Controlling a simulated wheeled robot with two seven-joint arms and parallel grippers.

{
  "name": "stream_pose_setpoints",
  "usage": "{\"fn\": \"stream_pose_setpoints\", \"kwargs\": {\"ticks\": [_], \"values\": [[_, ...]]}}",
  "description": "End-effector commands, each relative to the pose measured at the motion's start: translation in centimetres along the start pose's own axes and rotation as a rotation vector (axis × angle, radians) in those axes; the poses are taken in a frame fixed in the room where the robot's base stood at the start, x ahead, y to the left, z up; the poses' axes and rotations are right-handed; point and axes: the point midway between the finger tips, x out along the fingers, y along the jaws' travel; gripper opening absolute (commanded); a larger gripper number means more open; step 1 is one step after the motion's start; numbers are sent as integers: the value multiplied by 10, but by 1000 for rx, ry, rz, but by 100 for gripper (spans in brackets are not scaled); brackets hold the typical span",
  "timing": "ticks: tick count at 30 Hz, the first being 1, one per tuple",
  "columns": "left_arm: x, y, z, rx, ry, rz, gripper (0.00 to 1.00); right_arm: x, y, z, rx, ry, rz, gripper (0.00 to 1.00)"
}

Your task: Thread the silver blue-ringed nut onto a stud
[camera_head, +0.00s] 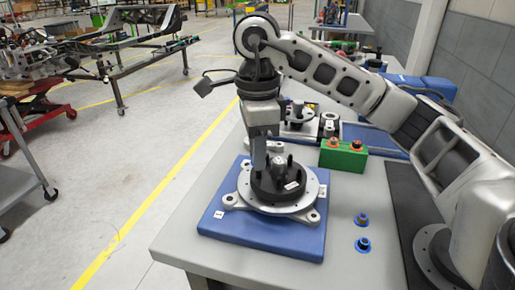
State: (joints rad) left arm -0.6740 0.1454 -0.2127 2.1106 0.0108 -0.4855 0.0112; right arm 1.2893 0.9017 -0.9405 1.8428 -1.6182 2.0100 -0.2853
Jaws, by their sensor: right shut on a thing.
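The chassis fixture has a silver flange (310,190) with a black hub (265,186) and several upright studs around a central boss. It lies on a blue pad (232,228). My right gripper (260,165) points down at the far-left side of the hub, at its studs. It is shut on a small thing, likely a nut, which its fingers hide. Whether that thing touches a stud cannot be told. My left gripper is not in view.
A green block (343,155) with copper-coloured tops stands behind the pad on the grey table (338,275). More metal parts (300,115) and a blue tray lie farther back. The table is clear around the two loose nuts. My right arm spans the right side.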

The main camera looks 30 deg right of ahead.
Motion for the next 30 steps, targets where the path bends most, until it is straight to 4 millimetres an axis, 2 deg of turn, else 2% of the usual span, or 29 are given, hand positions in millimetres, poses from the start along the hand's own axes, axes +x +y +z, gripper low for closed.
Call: {"fn": "stream_pose_setpoints", "kwargs": {"ticks": [1,5,12,21,30], "values": [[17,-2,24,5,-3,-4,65,4,0,0,-57,1,-1,0],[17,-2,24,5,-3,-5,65,4,0,0,-142,3,0,0],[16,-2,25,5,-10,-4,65,3,0,0,-156,3,0,0],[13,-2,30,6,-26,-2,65,1,0,0,-439,9,1,0],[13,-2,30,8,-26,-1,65,0,1,0,-495,10,0,0]]}}
